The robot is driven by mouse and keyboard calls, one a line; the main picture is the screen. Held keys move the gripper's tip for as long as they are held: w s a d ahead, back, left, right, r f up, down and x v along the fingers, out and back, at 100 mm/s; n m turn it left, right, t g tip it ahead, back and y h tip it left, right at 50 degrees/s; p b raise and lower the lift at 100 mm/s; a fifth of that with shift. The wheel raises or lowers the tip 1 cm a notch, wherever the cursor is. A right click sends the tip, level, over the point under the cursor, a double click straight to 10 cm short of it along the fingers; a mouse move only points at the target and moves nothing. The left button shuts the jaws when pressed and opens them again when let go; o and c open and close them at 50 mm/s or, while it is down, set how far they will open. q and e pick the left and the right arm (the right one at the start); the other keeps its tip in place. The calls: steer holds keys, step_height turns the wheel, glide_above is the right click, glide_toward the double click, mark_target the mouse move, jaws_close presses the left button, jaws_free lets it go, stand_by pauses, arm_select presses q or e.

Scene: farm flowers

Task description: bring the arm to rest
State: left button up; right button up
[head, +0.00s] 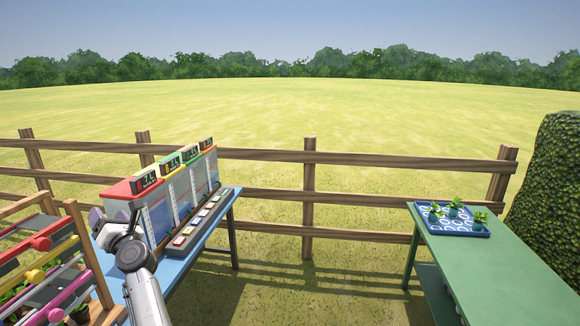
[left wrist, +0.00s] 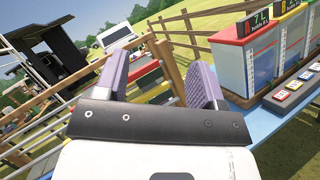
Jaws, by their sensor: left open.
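My left arm comes up from the bottom of the head view, and its gripper (head: 98,220) is at the left, over the near left part of the blue table (head: 226,222). In the left wrist view its two purple-grey fingers (left wrist: 158,82) stand wide apart with nothing held between them. In the head view the gripper is small and partly hidden by its own wrist. My right gripper is in neither view.
Several coloured dispensers (head: 158,213) with displays and a button strip (head: 200,222) stand close right of my left gripper. A wooden rack with coloured bars (head: 40,280) is to its left. A green table (head: 480,265) at right holds a blue tray (head: 472,234) of seedlings. A fence (head: 310,195) runs behind.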

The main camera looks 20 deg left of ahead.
arm_select(q)
steer(key=d+r+m+t+h, duration=0.7)
steer(key=d+m+h, duration=0.15)
steer(key=m, duration=0.65)
steer(key=d+r+m+t+h, duration=0.65)
steer(key=m+h, duration=0.25)
steer(key=m, duration=0.7)
steer(key=s+d+f+m+g+h, duration=0.2)
steer(key=s+d+f+m+g, duration=0.15)
steer(key=d+f+m, duration=0.2)
steer(key=s+d+f+m+g, duration=0.25)
steer(key=s+d+f, duration=0.3)
steer(key=f, duration=0.45)
steer(key=s+d+f+m+g, duration=0.25)
steer(key=s+d+f, duration=0.35)
steer(key=f, duration=0.4)
steer(key=s+d+f+m+g, duration=0.2)
steer(key=s+d+f+g, duration=0.15)
steer(key=s+f, duration=0.45)
steer(key=s+d+f+g, duration=0.2)
steer(key=s+f+g, duration=0.1)
steer(key=s+f, duration=0.7)
steer(key=s+d+f+g, duration=0.2)
steer(key=s+f+g, duration=0.2)
steer(key=s+f, duration=0.6)
step_height(320, 180, up, 30)
steer(key=p, duration=2.9)
steer(key=shift+w+a+m+h+p, duration=0.2)
steer(key=shift+m+h+p, duration=0.1)
steer(key=shift+m+h, duration=0.05)
